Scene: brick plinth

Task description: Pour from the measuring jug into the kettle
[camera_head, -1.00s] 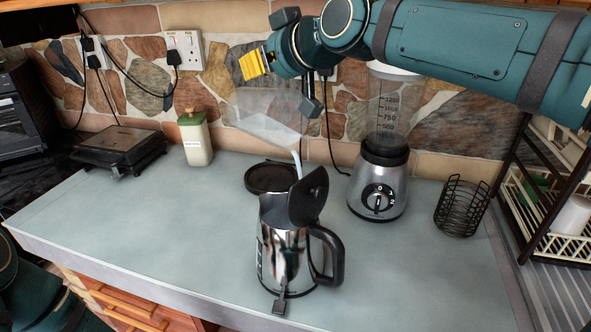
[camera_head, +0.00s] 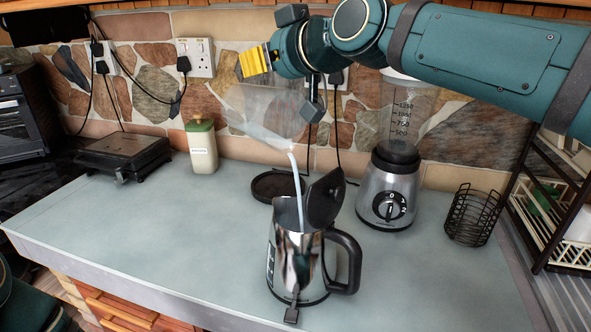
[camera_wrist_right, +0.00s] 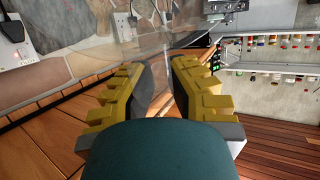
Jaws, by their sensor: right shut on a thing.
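The clear measuring jug (camera_head: 262,112) is tilted over the kettle in the head view, and a pale stream (camera_head: 297,185) falls from it into the kettle's open top. The silver kettle (camera_head: 297,262) stands upright on the worktop with its black lid raised. My right gripper (camera_head: 258,62), with yellow finger pads, is above the jug and shut on it. In the right wrist view the gripper's fingers (camera_wrist_right: 163,82) close around a transparent part of the jug (camera_wrist_right: 150,58). The exact grip point is hard to see through the clear wall. My left gripper is out of view.
The round black kettle base (camera_head: 276,186) lies behind the kettle. A blender (camera_head: 388,190) and a black wire basket (camera_head: 474,215) stand to the right. The front-left worktop is clear.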

